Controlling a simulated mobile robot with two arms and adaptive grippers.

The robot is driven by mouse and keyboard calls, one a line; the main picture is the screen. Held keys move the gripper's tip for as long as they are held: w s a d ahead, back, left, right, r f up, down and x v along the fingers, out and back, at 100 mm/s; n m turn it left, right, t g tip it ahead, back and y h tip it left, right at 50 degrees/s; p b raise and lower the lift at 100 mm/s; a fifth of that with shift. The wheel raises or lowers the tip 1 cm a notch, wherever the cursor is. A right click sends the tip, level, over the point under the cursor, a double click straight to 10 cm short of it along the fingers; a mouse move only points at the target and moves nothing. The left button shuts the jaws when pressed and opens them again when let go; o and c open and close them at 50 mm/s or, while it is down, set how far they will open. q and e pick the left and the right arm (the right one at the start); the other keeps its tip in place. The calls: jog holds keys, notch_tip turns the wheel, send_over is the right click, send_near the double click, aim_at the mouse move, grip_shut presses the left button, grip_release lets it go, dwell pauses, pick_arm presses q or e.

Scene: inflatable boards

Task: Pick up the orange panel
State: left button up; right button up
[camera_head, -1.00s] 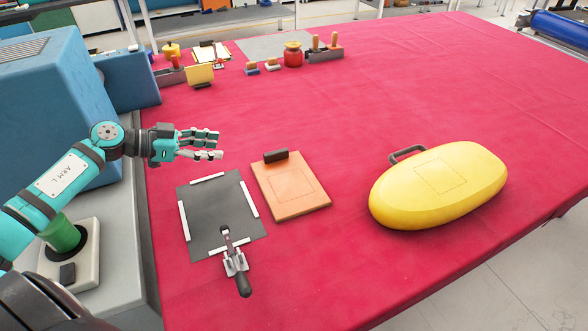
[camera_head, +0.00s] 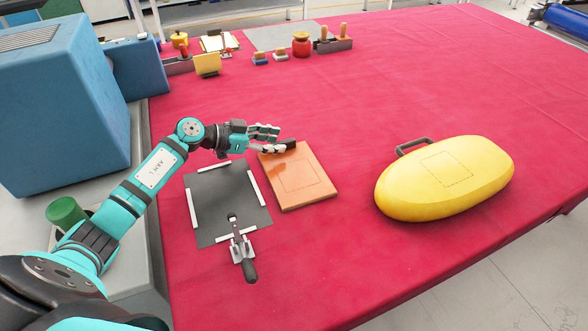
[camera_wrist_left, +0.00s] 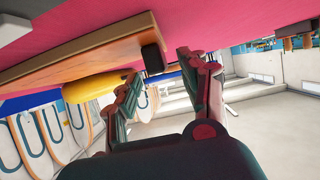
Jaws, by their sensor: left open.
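The orange panel (camera_head: 300,180) lies flat on the red tabletop, with a dark handle block (camera_head: 283,146) at its far edge. My left gripper (camera_head: 281,140) is open at that handle, reaching in from the left. In the left wrist view the panel (camera_wrist_left: 90,55) shows edge-on, and the dark handle (camera_wrist_left: 152,58) is in front of the gap between the open fingers (camera_wrist_left: 165,75). I cannot tell whether a finger touches it. My right gripper is not in view.
A dark mat with white strips (camera_head: 215,180) and a toggle clamp (camera_head: 242,250) lies left of the panel. A yellow inflatable (camera_head: 415,190) lies to the right. Small tools, a red jar (camera_head: 301,45) and a block rack (camera_head: 333,44) stand farther back.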

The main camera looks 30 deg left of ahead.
pick_arm(q)
jog(key=shift+w+d+f, duration=0.2)
jog(key=shift+w+d, duration=0.2)
jog(key=shift+w, duration=0.1)
grip_shut()
